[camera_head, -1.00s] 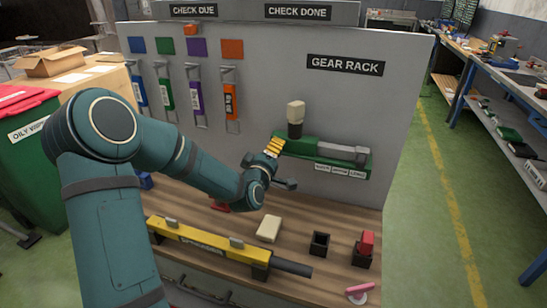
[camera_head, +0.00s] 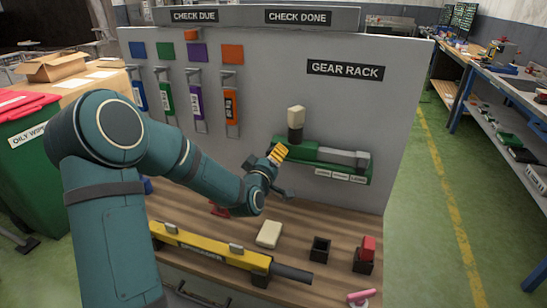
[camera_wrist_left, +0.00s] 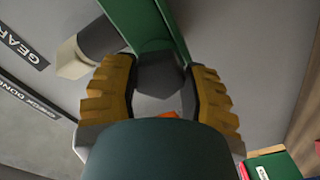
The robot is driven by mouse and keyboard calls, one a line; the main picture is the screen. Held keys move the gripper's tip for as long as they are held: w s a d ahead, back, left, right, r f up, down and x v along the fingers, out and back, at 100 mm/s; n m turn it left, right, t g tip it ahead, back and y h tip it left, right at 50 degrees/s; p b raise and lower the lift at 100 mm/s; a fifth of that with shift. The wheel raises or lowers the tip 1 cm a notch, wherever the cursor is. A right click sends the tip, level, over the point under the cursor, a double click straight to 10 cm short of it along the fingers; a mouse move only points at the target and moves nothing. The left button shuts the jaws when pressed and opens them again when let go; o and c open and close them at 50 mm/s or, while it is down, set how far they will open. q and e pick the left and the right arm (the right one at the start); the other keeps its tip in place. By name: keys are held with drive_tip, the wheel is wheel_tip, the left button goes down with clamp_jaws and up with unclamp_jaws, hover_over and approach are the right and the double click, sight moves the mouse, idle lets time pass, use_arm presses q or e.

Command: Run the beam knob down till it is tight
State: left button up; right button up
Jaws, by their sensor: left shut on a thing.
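On the gear rack shelf (camera_head: 352,176), a green body with a grey block (camera_head: 343,156) lies lengthwise. My left gripper (camera_head: 278,153) is at the left end of this shelf. In the left wrist view, its ribbed yellow fingertips (camera_wrist_left: 160,88) are shut on a dark grey faceted knob (camera_wrist_left: 160,73) at the end of the green body (camera_wrist_left: 150,20). The head view does not show the knob clearly behind the fingers. Whether the knob is seated tight cannot be told. My right gripper is not in view.
Below on the bench lie a yellow bar (camera_head: 205,246), a cream block (camera_head: 269,234), a black cup (camera_head: 319,249) and a red piece (camera_head: 368,248) in a black holder. Tagged colored tools hang at left.

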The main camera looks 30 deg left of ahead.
use_arm(q)
drive_tip(key=o, duration=1.2)
drive_tip(key=shift+a+r, duration=0.1)
drive_tip(key=v, duration=0.7)
drive_tip(key=shift+s, duration=0.3)
drive_tip(key=shift+o, duration=0.3)
